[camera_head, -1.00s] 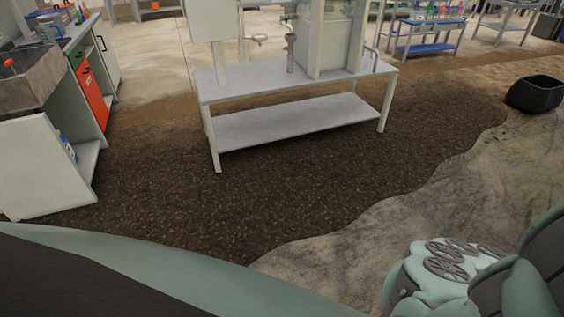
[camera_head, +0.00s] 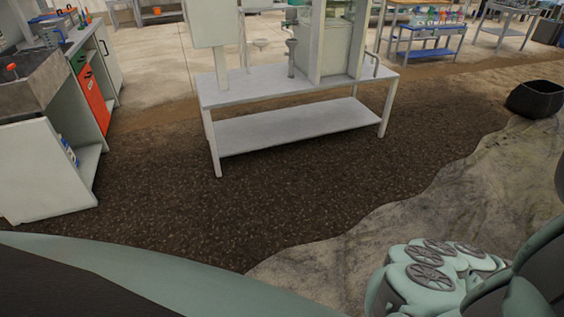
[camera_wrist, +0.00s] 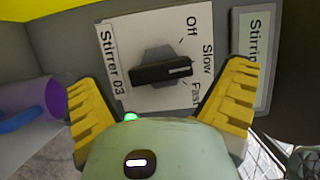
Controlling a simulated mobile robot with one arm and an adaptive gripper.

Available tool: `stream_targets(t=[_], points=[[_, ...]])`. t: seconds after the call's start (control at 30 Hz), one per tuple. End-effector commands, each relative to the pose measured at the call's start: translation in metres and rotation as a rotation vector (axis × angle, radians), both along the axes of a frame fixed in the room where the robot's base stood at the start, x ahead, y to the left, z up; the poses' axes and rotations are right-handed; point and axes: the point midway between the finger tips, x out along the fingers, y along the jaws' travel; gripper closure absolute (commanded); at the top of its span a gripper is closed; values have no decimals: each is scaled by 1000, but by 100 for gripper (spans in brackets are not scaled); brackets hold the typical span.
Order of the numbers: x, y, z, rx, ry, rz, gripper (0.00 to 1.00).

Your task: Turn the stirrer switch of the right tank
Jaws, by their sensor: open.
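In the wrist view, the stirrer switch (camera_wrist: 150,74) is a black bar knob on a white plate (camera_wrist: 113,50) marked "Stirrer 03", "Off", "Slow" and "Fast". The white mark on the knob is at its right end, on the side of "Slow". My gripper (camera_wrist: 160,84) is open. Its yellow ridged fingers stand apart, one on each side of the knob, and no finger contact with it shows. The picture does not show which tank this switch serves. In the head view neither my gripper nor this switch can be made out.
A second plate (camera_wrist: 254,60), its text cut to "Stirrin", sits right of the switch. A purple round part (camera_wrist: 38,98) is at the wrist view's left. In the head view a white table (camera_head: 290,88) stands ahead; a dark bin (camera_head: 537,98) stands right. Ground between is clear.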

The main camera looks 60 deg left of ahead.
Motion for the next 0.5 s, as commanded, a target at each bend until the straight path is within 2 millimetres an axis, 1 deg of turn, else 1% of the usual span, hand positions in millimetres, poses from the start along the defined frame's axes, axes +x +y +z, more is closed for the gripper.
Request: stream_targets(t=[0.03,0.1,0.5], points=[[1,10,0,1,1,8,3],[-2,19,0,0,1,8,3],[-9,72,0,1,-1,12,3]])
